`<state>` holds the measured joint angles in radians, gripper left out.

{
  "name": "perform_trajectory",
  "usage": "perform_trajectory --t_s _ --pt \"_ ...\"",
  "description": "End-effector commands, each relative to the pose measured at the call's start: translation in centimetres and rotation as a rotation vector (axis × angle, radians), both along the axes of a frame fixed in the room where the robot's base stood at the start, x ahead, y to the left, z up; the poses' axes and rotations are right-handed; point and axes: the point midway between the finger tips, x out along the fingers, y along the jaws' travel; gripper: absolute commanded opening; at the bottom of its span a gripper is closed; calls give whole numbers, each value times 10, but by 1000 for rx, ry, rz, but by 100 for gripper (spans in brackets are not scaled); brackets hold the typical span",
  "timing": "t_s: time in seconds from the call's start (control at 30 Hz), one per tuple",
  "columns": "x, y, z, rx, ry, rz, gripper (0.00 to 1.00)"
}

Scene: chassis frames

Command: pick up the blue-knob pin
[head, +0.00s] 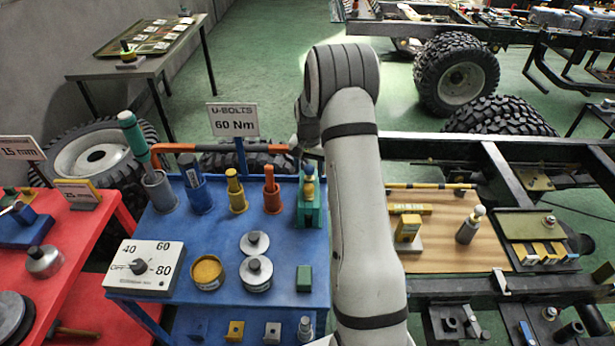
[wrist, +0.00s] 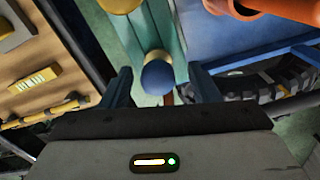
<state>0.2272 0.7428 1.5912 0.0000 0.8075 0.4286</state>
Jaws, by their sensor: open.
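The blue-knob pin (wrist: 158,77) shows its round blue knob in the wrist view, in line with the gap between my fingers. In the head view its small blue top (head: 309,169) stands at the back of the green holder (head: 310,212) on the blue table. My gripper (wrist: 162,84) is open, with one finger on each side of the knob and a visible gap at both. I cannot tell how far the fingertips are above the knob. A yellow knob (wrist: 120,4) stands beside it on the holder. My arm partly hides the gripper in the head view.
An orange pin in its cup (head: 272,190) and a yellow pin (head: 236,190) stand left of the holder. The U-bolts sign (head: 233,120) rises behind. A wooden board (head: 450,240) with parts lies to the right, past my arm.

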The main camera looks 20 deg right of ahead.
Motion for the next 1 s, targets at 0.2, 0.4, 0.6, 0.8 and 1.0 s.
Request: perform_trajectory --t_s 0.2,0.4,0.6,0.8,1.0 --pt "0 0 -1 0 0 0 55" --pt "0 -1 -1 0 0 -1 40" --pt "0 -1 -1 0 0 -1 23" --pt "0 -1 -1 0 0 -1 7" --pt "0 -1 0 0 -1 -2 7"
